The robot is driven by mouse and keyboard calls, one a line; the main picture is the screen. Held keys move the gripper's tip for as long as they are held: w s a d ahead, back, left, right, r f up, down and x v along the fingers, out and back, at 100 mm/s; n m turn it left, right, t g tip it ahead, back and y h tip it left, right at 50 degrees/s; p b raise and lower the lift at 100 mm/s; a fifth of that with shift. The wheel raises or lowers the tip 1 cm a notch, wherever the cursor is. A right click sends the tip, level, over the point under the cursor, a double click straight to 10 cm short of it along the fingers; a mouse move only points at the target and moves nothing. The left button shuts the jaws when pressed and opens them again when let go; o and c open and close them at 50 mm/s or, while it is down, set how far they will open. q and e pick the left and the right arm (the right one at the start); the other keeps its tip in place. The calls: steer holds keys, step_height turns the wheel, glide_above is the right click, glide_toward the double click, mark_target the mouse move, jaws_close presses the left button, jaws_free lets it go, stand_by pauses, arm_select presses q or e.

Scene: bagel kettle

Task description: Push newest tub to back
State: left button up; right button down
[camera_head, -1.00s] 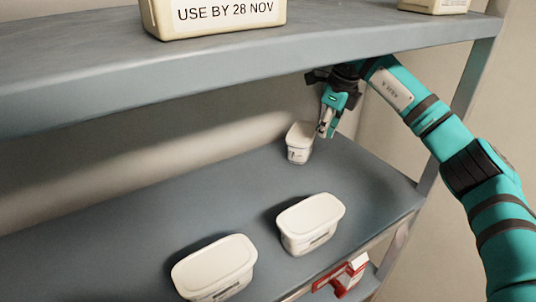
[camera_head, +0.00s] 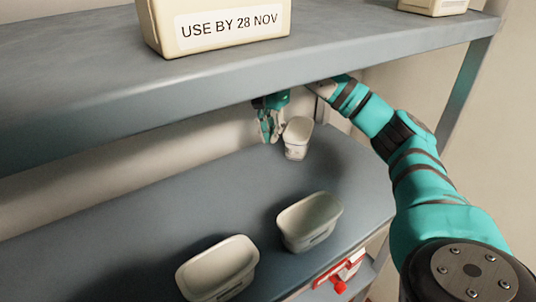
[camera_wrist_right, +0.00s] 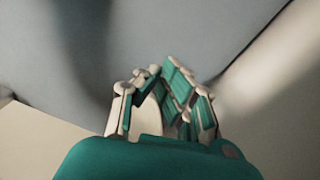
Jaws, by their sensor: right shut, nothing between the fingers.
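One tub (camera_head: 298,139) is at the back, beside my right gripper. A second tub (camera_head: 310,221) is near the front edge, and a third tub (camera_head: 218,268) is at the front left. Which one is newest I cannot read; their labels are too small. My right gripper (camera_head: 270,135) is shut and empty, just left of the back tub; whether it touches I cannot tell. In the right wrist view its fingers (camera_wrist_right: 160,85) show, with a pale shape between them. My left gripper is not in view.
The upper shelf (camera_head: 130,85) hangs low over the middle shelf and carries a cream tub labelled USE BY 28 NOV (camera_head: 215,22) and another cream container (camera_head: 433,5). A red and white item (camera_head: 340,275) sits on a lower level. The middle shelf's left part is clear.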

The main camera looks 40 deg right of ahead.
mark_target(288, 158)
step_height(288, 158, down, 4)
steer(key=shift+s+f, duration=0.1)
steer(key=shift+f, duration=0.15)
step_height(288, 158, down, 5)
steer(key=shift+r+p, duration=0.1)
steer(key=shift+p, duration=0.45)
steer(key=d, duration=0.1)
steer(key=d+p, duration=0.1)
steer(key=d, duration=0.1)
steer(key=shift+w+d+p, duration=0.1)
steer(key=shift+w+p, duration=0.2)
steer(key=shift+w+d, duration=0.1)
steer(key=shift+d, duration=0.35)
steer(key=shift+a, duration=0.1)
steer(key=shift+w+d, duration=0.15)
steer(key=shift+d, duration=0.75)
steer(key=shift+w+d, duration=0.15)
steer(key=shift+d, duration=0.75)
steer(key=shift+a, duration=0.2)
